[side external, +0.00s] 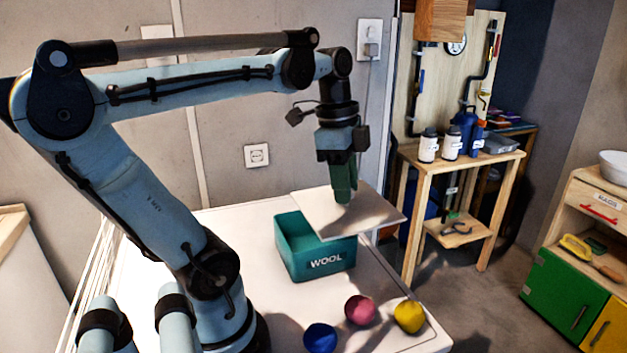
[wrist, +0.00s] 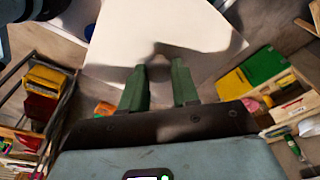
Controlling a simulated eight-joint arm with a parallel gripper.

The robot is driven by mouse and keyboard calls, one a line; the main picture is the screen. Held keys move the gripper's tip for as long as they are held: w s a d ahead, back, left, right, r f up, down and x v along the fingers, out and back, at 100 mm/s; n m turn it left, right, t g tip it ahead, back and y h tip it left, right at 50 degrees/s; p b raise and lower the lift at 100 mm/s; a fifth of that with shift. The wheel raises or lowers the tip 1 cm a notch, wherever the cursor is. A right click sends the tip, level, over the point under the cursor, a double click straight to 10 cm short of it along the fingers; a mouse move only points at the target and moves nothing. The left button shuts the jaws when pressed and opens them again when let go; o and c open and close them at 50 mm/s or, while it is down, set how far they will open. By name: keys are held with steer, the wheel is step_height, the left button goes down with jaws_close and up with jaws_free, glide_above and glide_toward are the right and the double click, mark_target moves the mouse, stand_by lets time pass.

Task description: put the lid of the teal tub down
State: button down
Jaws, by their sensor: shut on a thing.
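The teal tub (side external: 296,266), labelled WOOL, stands on a white top. Its left part shows open, and the lid hides its back right part from the side. The lid (side external: 378,214) is a flat pale square panel, held roughly level above the tub's right side and reaching past it to the right. My gripper (side external: 343,200) points down with its green fingers at the middle of the lid, shut on it. In the wrist view the lid (wrist: 205,35) lies beyond the fingers (wrist: 161,68).
A wooden stand (side external: 462,167) with bottles is behind right. A cabinet with green and yellow doors (side external: 562,295) is far right.

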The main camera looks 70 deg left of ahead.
steer(key=shift+w+a+r, duration=0.15)
steer(key=shift+w+a, duration=0.05)
steer(key=shift+w, duration=0.05)
steer(key=w+a+f+n+y, duration=0.1)
steer(key=a+f+n, duration=0.3)
steer(key=a+n, duration=0.8)
steer(key=w+a+f+n+y, duration=0.15)
steer(key=a+f+n, duration=0.3)
steer(key=a, duration=1.25)
steer(key=shift+n, duration=0.55)
steer(key=shift+a+f, duration=0.2)
steer(key=shift+f, duration=2.25)
steer(key=shift+a+f, duration=0.2)
steer(key=shift+f, duration=2.2)
steer(key=shift+f, duration=0.1)
steer(key=c, duration=0.8)
jaws_free()
